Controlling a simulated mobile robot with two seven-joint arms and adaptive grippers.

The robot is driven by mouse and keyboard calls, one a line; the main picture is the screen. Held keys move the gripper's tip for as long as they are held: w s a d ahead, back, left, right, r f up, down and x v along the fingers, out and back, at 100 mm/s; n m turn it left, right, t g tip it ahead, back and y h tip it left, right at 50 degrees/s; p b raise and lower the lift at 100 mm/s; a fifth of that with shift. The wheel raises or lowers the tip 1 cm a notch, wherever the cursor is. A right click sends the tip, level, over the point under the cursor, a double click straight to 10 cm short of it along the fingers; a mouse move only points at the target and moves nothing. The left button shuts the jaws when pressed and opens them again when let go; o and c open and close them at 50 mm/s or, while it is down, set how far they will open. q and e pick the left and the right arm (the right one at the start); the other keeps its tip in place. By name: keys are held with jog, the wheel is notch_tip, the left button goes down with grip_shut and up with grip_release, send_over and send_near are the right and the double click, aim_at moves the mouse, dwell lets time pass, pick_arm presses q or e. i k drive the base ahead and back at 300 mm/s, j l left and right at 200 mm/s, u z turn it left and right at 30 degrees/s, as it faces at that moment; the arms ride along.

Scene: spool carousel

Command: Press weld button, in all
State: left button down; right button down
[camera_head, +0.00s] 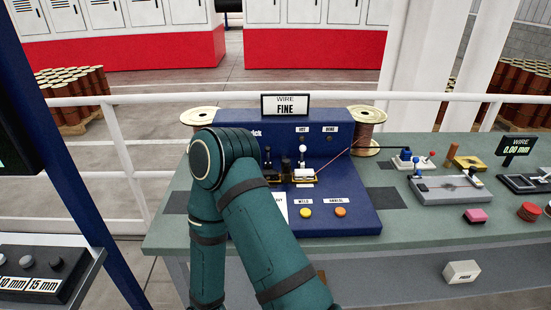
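The blue welding machine (350,190) stands on the green workbench (405,225). A yellow button (305,213) on its front right sits below a label that reads as WELD. An orange button (340,212) is just right of it, below a label that seems to read ANNEAL. Both buttons are uncovered. One of my teal arms is bent in front of the machine's left part and hides much of that side. I see no gripper fingers of either hand.
A WIRE FINE sign (285,105) stands behind the machine, between two spools, the right one (365,125) copper-coloured. A blue post (80,150) rises at left.

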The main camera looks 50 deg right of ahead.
aim_at(305, 212)
jog(key=z, duration=1.8)
